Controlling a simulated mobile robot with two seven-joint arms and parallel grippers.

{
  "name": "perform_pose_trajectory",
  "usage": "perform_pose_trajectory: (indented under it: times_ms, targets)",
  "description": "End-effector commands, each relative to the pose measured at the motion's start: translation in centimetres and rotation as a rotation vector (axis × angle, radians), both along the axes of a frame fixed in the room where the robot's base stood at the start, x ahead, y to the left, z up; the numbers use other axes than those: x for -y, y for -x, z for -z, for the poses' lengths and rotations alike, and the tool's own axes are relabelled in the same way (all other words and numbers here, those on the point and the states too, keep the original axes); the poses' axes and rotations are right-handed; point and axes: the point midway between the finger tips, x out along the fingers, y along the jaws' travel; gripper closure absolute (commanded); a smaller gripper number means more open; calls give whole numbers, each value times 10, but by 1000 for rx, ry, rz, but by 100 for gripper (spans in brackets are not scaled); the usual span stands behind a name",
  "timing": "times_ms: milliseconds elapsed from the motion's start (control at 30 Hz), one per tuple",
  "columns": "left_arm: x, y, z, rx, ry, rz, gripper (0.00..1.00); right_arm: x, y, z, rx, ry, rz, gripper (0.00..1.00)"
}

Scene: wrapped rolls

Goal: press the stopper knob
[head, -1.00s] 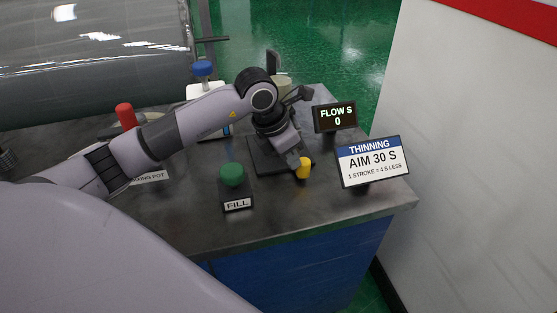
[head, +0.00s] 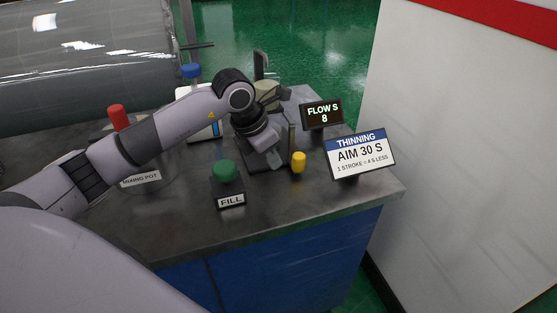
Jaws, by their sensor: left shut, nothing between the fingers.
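The yellow knob (head: 298,162), which I take to be the stopper knob, stands on the bench beside a dark stand. My left gripper (head: 279,165) is shut and empty, pointing down just to the left of the yellow knob, with a small gap showing between them. The gripper and arm hide much of the stand behind. The flow display (head: 322,114) reads 8. My right gripper is out of view.
A green FILL knob (head: 224,171) stands in front, left of the gripper. A red knob (head: 118,117) and a blue-capped container (head: 191,72) are farther left.

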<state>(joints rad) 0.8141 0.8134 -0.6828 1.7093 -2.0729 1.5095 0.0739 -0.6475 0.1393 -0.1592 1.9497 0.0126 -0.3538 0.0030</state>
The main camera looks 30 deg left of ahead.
Motion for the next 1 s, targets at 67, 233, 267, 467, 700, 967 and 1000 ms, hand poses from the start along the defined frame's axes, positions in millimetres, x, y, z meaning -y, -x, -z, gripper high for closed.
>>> perform_pose_trajectory:
  times_ms: [67,233,267,467,700,967,1000]
  targets:
    - [-5,4,-18,9,-1,0,100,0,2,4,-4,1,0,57]
    - [-13,18,-54,6,-3,0,100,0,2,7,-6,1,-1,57]
    - [-13,20,-60,5,-1,0,100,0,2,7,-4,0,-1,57]
    - [-18,29,-86,3,-1,-1,100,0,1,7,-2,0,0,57]
    - [-19,33,-94,0,-2,1,100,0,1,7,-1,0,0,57]
    - [-19,32,-93,0,-1,0,100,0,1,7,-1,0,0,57]
    - [-19,32,-93,0,-1,0,100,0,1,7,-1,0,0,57]
